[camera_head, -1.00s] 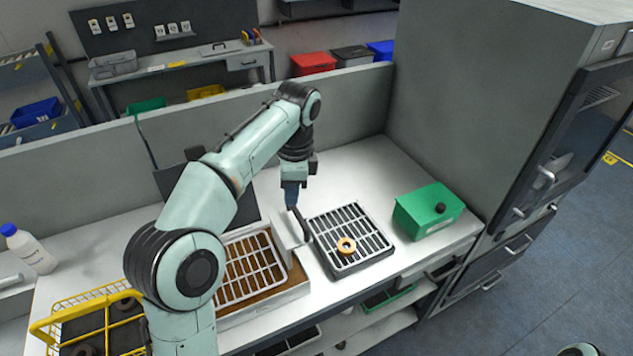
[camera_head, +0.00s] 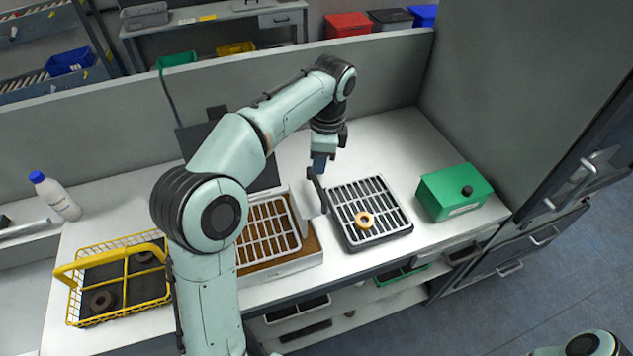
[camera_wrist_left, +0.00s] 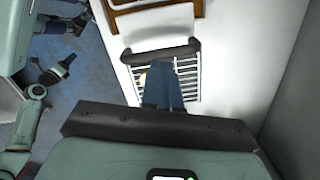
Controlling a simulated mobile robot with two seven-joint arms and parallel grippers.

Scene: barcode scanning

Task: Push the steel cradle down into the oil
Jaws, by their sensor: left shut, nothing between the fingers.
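The steel cradle (camera_head: 268,229) is a slatted metal rack over the brown oil (camera_head: 314,244) in a white-walled bath. An upright pale plate at its right side carries a dark bar-like handle (camera_head: 317,191); the handle also shows in the left wrist view (camera_wrist_left: 160,52). How deep the slats sit is unclear. My left gripper (camera_head: 320,166) is shut and empty, pointing down close to the handle's upper end. Its blue fingers (camera_wrist_left: 163,86) show in the left wrist view; contact with the handle cannot be told. My right gripper seems to show small at that view's left (camera_wrist_left: 55,70), its jaws unclear.
Right of the bath stands a dark tray with a grate (camera_head: 396,220), an orange ring (camera_head: 364,220) lying on it. A green box (camera_head: 452,192) stands farther right. A yellow wire basket (camera_head: 110,280) with dark rings and a white bottle (camera_head: 57,197) are left. A wall runs behind.

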